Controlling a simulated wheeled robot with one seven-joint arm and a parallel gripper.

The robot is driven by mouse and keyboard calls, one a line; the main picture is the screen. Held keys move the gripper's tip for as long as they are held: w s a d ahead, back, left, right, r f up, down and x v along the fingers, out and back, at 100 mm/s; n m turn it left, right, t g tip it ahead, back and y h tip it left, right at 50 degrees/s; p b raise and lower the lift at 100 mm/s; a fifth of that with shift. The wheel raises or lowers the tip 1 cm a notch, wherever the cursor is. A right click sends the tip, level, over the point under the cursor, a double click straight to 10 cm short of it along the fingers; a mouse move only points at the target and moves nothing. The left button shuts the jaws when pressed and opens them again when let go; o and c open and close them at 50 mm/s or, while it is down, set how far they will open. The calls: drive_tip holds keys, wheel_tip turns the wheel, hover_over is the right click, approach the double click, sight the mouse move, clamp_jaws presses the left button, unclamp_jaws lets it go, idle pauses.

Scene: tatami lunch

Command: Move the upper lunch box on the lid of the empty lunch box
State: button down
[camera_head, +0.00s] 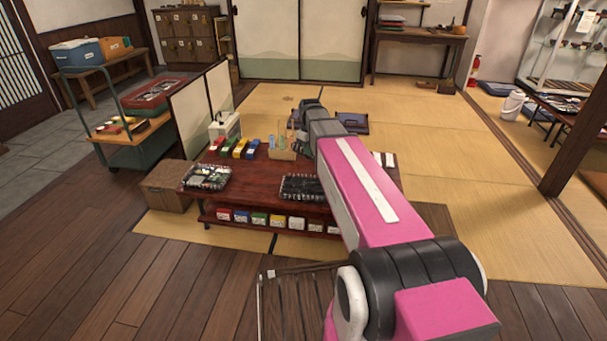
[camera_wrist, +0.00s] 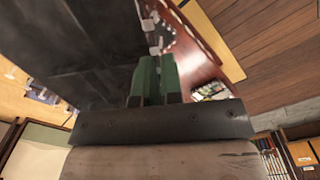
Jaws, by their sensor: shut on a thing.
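A low red-brown table (camera_head: 252,182) stands in the middle of the head view. A dark, patterned tray-like box (camera_head: 303,187) sits on it, partly behind my arm. Another dark box with pale and green contents (camera_head: 207,177) sits at its left end. My gripper (camera_wrist: 153,80) has its green fingers close together in the wrist view. It is shut, apparently on a large dark lunch box (camera_wrist: 75,55) that fills the upper left of that view. The exact grip is hard to see. In the head view, my arm hides much of the table's right part. I cannot tell which box is empty.
Several coloured boxes (camera_head: 240,148), a wooden holder with bottles (camera_head: 281,151) and a white appliance (camera_head: 226,125) stand along the table's back. A wooden box (camera_head: 168,186) is left of the table. A trolley (camera_head: 127,130) stands further left. Tatami behind the table is mostly clear.

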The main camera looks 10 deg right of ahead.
drive_tip(key=w+f+n, duration=0.4)
drive_tip(key=f, duration=0.4)
drive_tip(key=w+a+f+n, duration=0.1)
drive_tip(key=w+f+n, duration=0.2)
drive_tip(key=f, duration=0.6)
drive_tip(key=shift+w+f+n, duration=0.2)
drive_tip(key=shift+w+n, duration=0.2)
drive_tip(key=shift+w, duration=0.1)
drive_tip(key=shift+a, duration=0.1)
drive_tip(key=shift+f, duration=3.1)
drive_tip(key=shift+f, duration=1.15)
drive_tip(key=c, duration=0.6)
unclamp_jaws()
drive_tip(key=shift+c, duration=0.2)
